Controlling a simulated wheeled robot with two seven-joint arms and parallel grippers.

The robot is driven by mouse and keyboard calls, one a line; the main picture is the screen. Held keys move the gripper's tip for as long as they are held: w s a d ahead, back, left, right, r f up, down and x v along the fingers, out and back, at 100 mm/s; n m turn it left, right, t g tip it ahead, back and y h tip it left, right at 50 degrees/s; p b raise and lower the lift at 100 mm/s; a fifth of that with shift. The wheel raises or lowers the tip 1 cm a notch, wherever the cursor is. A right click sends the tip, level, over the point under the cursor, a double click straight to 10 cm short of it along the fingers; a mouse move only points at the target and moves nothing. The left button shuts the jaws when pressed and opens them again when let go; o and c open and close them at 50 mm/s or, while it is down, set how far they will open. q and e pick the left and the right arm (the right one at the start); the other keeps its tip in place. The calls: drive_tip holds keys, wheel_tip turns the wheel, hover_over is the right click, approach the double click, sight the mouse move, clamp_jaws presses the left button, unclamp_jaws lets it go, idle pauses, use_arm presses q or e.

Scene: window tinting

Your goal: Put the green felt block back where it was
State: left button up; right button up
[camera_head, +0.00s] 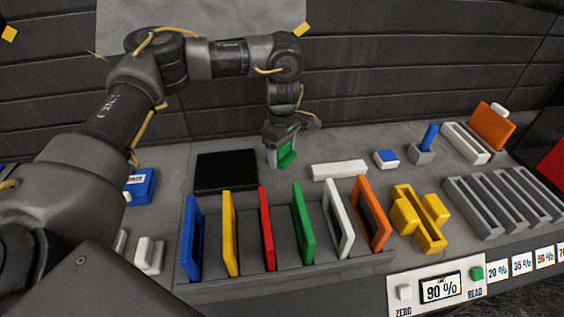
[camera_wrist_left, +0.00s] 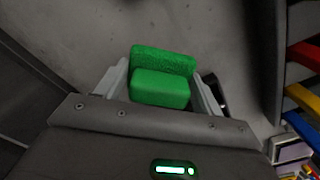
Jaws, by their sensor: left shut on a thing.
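My left gripper (camera_head: 281,150) is at the back of the bench, pointing down. It is shut on the green felt block (camera_head: 287,153). In the left wrist view the green felt block (camera_wrist_left: 162,85) sits between the two fingers of my left gripper (camera_wrist_left: 162,92), with grey bench surface beyond it. Whether the block touches the bench I cannot tell. My right gripper is in neither view.
A black pad (camera_head: 226,171) lies left of the gripper and a white bar (camera_head: 339,169) lies right of it. A grey rack (camera_head: 285,280) with several coloured frames stands in front. A yellow block (camera_head: 420,218), a blue-topped block (camera_head: 386,158) and slotted grey holders (camera_head: 478,207) stand to the right.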

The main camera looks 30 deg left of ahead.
sight(282, 162)
use_arm(q)
drive_tip(key=shift+f, duration=2.1)
drive_tip(key=shift+s+r, duration=0.1)
drive_tip(key=shift+d, duration=0.1)
drive_tip(key=o, duration=0.9)
drive_tip(key=shift+f, duration=0.2)
drive_tip(key=shift+o, duration=0.2)
drive_tip(key=shift+r, duration=0.1)
wheel_tip(282, 162, up, 12)
drive_tip(key=shift+r, duration=0.1)
